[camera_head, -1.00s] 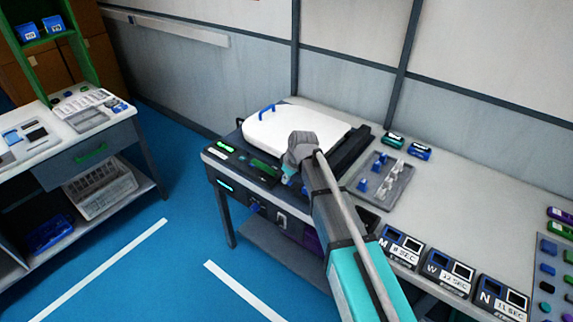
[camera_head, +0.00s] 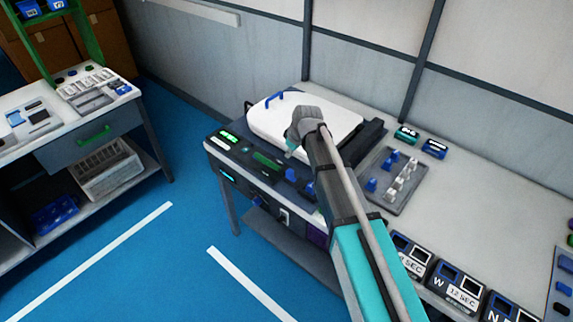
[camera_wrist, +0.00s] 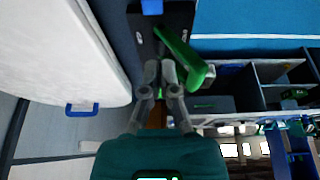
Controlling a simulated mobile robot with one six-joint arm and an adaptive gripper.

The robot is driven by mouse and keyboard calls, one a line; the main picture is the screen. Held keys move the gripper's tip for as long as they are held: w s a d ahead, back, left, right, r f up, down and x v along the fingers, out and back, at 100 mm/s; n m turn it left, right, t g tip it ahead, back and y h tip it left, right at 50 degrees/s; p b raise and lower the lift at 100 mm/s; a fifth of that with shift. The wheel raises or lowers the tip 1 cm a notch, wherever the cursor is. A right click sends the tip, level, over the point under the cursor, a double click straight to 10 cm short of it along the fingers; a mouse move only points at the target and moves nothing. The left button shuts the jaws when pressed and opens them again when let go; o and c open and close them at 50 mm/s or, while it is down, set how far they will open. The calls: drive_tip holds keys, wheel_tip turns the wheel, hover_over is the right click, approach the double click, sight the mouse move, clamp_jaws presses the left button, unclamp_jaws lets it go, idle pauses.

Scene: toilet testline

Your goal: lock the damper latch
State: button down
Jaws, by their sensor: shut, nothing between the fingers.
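A bench machine with a white lid (camera_head: 345,115) and a dark front panel (camera_head: 235,150) stands on the back table. A green lever (camera_wrist: 183,56) on a dark plate is right beside my fingertips in the wrist view; it looks like the damper latch, and its green part shows on the panel (camera_head: 268,160). My gripper (camera_head: 292,153) hangs over the panel's edge by the lid. It is shut and empty, with its fingertips (camera_wrist: 160,68) close to the lever. I cannot tell whether they touch it.
Blue knobs (camera_head: 291,174) sit on the panel near my gripper. The lid has a blue handle (camera_wrist: 82,109). A grey tray (camera_head: 410,200) with small blue and white parts lies right of the machine. Timer boxes (camera_head: 460,290) stand nearer. Blue floor (camera_head: 120,250) is open at left.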

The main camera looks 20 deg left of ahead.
sight(290, 171)
drive_tip(key=shift+w+d+f, duration=0.1)
drive_tip(key=shift+w+d, duration=0.15)
drive_tip(key=shift+w, duration=0.05)
drive_tip(key=shift+f+b, duration=0.4)
drive_tip(key=shift+b, duration=0.1)
drive_tip(key=b+x, duration=0.8)
drive_tip(key=x, duration=0.1)
idle(0.5)
drive_tip(key=shift+s+d, duration=0.2)
drive_tip(key=shift+d, duration=0.35)
drive_tip(key=shift+s+d, duration=0.25)
drive_tip(key=shift+d, duration=0.35)
drive_tip(key=shift+r, duration=0.1)
